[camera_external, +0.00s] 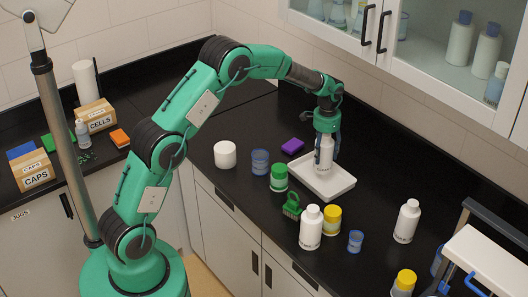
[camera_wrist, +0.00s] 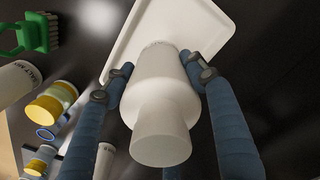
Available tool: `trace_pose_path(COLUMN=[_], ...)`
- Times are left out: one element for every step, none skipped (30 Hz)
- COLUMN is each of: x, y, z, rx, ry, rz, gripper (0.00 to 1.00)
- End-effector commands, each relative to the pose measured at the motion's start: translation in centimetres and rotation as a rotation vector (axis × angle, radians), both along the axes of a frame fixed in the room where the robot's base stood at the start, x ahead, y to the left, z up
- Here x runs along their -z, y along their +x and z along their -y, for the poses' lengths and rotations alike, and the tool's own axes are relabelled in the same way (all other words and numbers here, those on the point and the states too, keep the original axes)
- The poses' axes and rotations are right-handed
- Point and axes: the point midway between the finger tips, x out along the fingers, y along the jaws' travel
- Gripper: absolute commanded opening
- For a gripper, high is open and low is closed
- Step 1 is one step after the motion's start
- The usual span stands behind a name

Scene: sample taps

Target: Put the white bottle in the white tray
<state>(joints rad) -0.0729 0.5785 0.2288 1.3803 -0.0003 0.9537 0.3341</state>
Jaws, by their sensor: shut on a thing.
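The white bottle (camera_external: 324,152) is upright between the fingers of my gripper (camera_external: 327,140), over the white tray (camera_external: 330,187). In the wrist view the bottle (camera_wrist: 162,105) shows cap towards the camera, with blue fingers of my gripper (camera_wrist: 163,85) closed on both sides of it. The white tray (camera_wrist: 130,35) lies behind the bottle's base in that view. I cannot tell whether the base touches the tray floor or is slightly above it.
Near the tray are a purple sponge (camera_external: 293,146), a green-lidded jar (camera_external: 279,177), a green brush (camera_external: 292,206), another white bottle (camera_external: 311,228) and a yellow-lidded jar (camera_external: 332,219). A third white bottle (camera_external: 407,221) stands to the right. Counter behind the tray is clear.

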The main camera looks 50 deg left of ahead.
Motion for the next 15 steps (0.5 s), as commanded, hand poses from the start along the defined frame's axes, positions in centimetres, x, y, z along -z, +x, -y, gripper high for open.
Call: trace_pose_path(x=[0.5,0.9,1.4,1.8,2.2,2.8,3.1,3.4,3.8,4.0,4.2,4.4,4.4,4.5,4.5], y=[0.0,0.0,0.0,0.0,0.0,0.0,0.0,0.0,0.0,0.0,0.0,0.0,0.0,0.0,0.0], z=[0.0,0.0,0.0,0.0,0.0,0.0,0.0,0.0,0.0,0.0,0.0,0.0,0.0,0.0,0.0], rx=[0.000,0.000,0.000,0.000,0.000,0.000,0.000,0.000,0.000,0.000,0.000,0.000,0.000,0.000,0.000], ry=[0.000,0.000,0.000,0.000,0.000,0.000,0.000,0.000,0.000,0.000,0.000,0.000,0.000,0.000,0.000], rz=[-0.001,-0.001,-0.001,-0.001,-0.002,-0.002,-0.002,-0.001,0.000,0.000,0.000,0.000,0.001,0.001,0.001], gripper=[0.16,0.16,0.16,0.16,0.16,0.16,0.16,0.16,0.16,0.16,0.16,0.16,0.16,0.16,0.16])
